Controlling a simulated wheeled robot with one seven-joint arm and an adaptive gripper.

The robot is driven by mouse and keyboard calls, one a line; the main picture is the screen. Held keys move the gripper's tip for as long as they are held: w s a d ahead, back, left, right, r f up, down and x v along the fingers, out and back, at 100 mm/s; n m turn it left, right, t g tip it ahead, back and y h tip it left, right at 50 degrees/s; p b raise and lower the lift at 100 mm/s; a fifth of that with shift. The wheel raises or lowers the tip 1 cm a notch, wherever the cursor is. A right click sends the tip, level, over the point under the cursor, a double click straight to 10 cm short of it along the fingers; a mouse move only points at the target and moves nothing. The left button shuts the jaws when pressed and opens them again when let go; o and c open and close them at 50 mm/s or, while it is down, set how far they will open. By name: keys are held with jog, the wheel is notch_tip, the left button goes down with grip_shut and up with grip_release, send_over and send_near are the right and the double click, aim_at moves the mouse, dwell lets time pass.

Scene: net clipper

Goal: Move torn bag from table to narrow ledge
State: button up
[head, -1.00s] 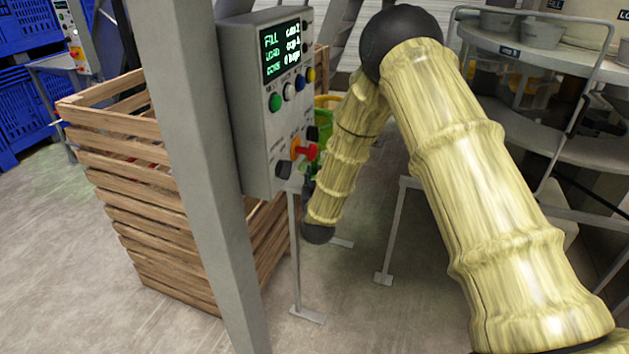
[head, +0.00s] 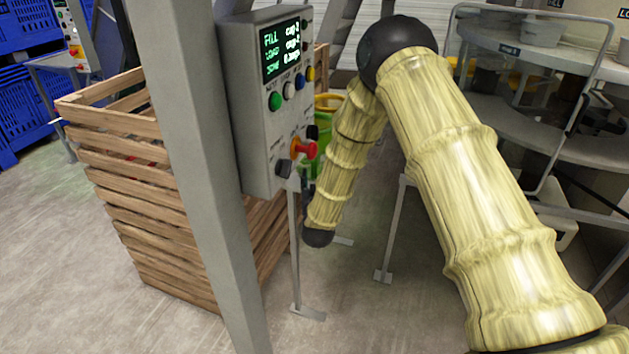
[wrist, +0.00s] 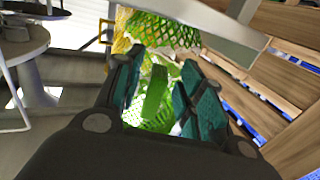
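In the wrist view my gripper (wrist: 162,82) has its two dark fingers with teal pads spread apart. A bright green piece (wrist: 155,92) shows between the fingers, with gaps on both sides; I cannot tell whether it is a bag. Green netting (wrist: 165,30) hangs beyond the fingertips, with yellow netting beside it. I cannot make out which, if any, is the torn bag. Neither the table nor the narrow ledge can be identified for certain.
A slatted wooden crate (head: 150,215) stands left. A round grey platform (head: 590,60) is at right. A green container (head: 321,165) shows behind the panel.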

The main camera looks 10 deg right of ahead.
jog(key=b+v, duration=0.2)
jog(key=v, duration=1)
jog(key=s+d+f+n+g+y, duration=0.15)
jog(key=s+f+g, duration=0.25)
jog(key=s+f, duration=0.6)
jog(key=s+f+g+y, duration=0.2)
jog(key=s+f+g, duration=0.2)
jog(key=s+f, duration=0.55)
jog(key=s+d+f+g, duration=0.1)
jog(key=s+f+g, duration=0.3)
jog(key=s, duration=0.9)
jog(key=s+d+f+g, duration=0.2)
jog(key=s+f+g, duration=0.3)
jog(key=s, duration=0.9)
notch_tip(320, 180, down, 3)
jog(key=shift+s+f+g, duration=0.15)
jog(key=shift+s+g, duration=0.15)
jog(key=shift+d, duration=0.15)
